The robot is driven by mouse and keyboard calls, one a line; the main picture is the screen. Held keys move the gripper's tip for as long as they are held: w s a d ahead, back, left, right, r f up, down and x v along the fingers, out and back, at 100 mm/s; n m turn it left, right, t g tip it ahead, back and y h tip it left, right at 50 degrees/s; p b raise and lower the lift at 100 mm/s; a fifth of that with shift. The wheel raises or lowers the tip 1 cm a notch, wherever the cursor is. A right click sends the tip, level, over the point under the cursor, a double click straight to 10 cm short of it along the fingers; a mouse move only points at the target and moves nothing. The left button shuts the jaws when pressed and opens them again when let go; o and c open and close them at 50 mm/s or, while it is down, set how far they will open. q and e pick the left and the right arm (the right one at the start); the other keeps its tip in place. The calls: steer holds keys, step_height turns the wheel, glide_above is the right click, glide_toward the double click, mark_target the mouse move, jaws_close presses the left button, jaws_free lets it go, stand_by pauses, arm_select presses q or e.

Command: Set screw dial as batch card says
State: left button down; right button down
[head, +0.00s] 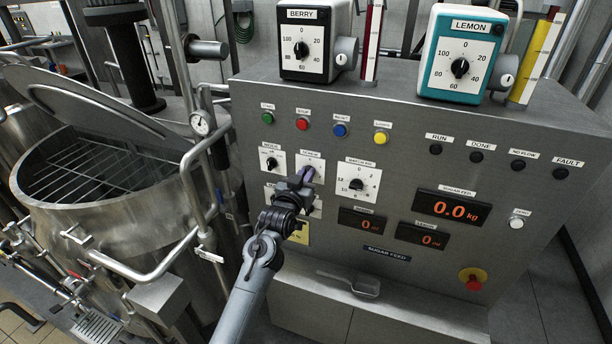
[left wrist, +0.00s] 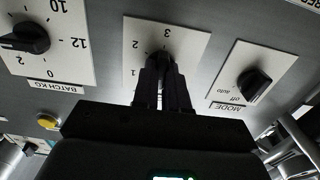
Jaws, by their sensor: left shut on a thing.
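The screw dial is a black knob on a white plate (head: 314,160) on the front of the grey control panel (head: 345,110), between the mode dial (head: 268,147) and the batch kg dial (head: 357,184). My left gripper (head: 307,174) is shut on the screw dial's knob. In the left wrist view the fingers (left wrist: 164,85) close around the knob (left wrist: 160,66), and the marks 1, 2 and 3 show on its plate (left wrist: 190,43). The fingers cover much of the knob, so its exact setting is unclear. A yellow card (head: 300,235) is partly hidden behind my arm; its text is unreadable.
Green (head: 267,117), red (head: 302,124), blue (head: 340,130) and yellow (head: 380,138) buttons sit above the dials. The sugar display (head: 450,207) reads 0.0 kg. A red emergency knob (head: 473,279) is lower right. An open steel vessel (head: 110,235) with pipes stands left.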

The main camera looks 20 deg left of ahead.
arm_select(q)
steer(key=shift+m, duration=0.4)
steer(key=m, duration=2.2)
steer(key=shift+d+f+m+b, duration=0.15)
steer(key=shift+f+m+b, duration=0.2)
steer(key=shift+m+b, duration=0.05)
steer(key=c, duration=1.2)
jaws_free()
steer(key=shift+o, duration=0.2)
steer(key=shift+s, duration=0.1)
